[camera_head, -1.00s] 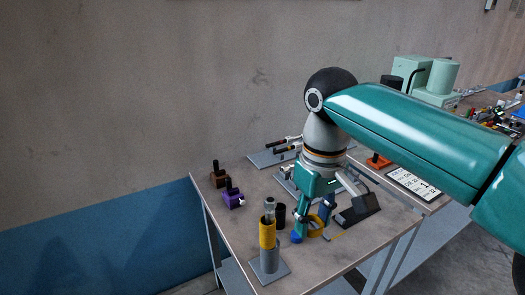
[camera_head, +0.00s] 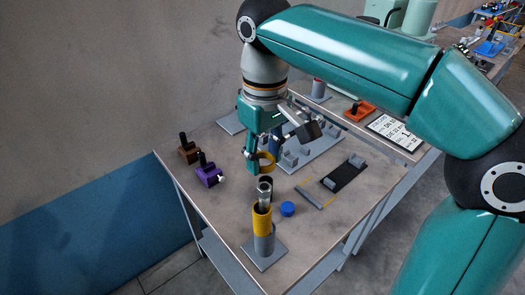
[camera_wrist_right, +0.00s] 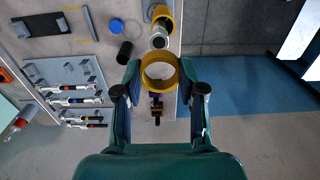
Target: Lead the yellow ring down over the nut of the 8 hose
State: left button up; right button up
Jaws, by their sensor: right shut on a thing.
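A hose end with a metal nut (camera_head: 264,192) stands upright in a grey stand (camera_head: 265,255), with a yellow sleeve (camera_head: 262,220) below the nut. The nut also shows in the right wrist view (camera_wrist_right: 159,40). My right gripper (camera_head: 261,158) is shut on the yellow ring (camera_head: 267,168). The ring (camera_wrist_right: 146,72) sits between the two fingers in the wrist view, its opening clear. In the head view the ring is above and behind the nut, apart from it. No number is readable on the hose. My left gripper is not in view.
A blue cap (camera_head: 287,209) lies right of the stand, and a black cup (camera_wrist_right: 125,52) stands close to the nut. Purple (camera_head: 209,176) and brown (camera_head: 188,151) blocks are at the left table edge. A grey rack (camera_head: 310,155) and a black mat (camera_head: 344,175) lie to the right.

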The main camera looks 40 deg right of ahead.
aim_at(265, 187)
jog(key=shift+s, duration=0.1)
notch_tip(265, 187, down, 5)
jog(key=b, duration=0.3)
jog(key=shift+r, duration=0.2)
jog(key=shift+f+b, duration=0.25)
jog(key=shift+b, duration=0.15)
jog(key=shift+p, duration=0.3)
dwell(0.8)
jog(key=shift+f, duration=0.25)
dwell(0.3)
jog(key=shift+f+b, duration=1.1)
jog(key=shift+f, duration=0.1)
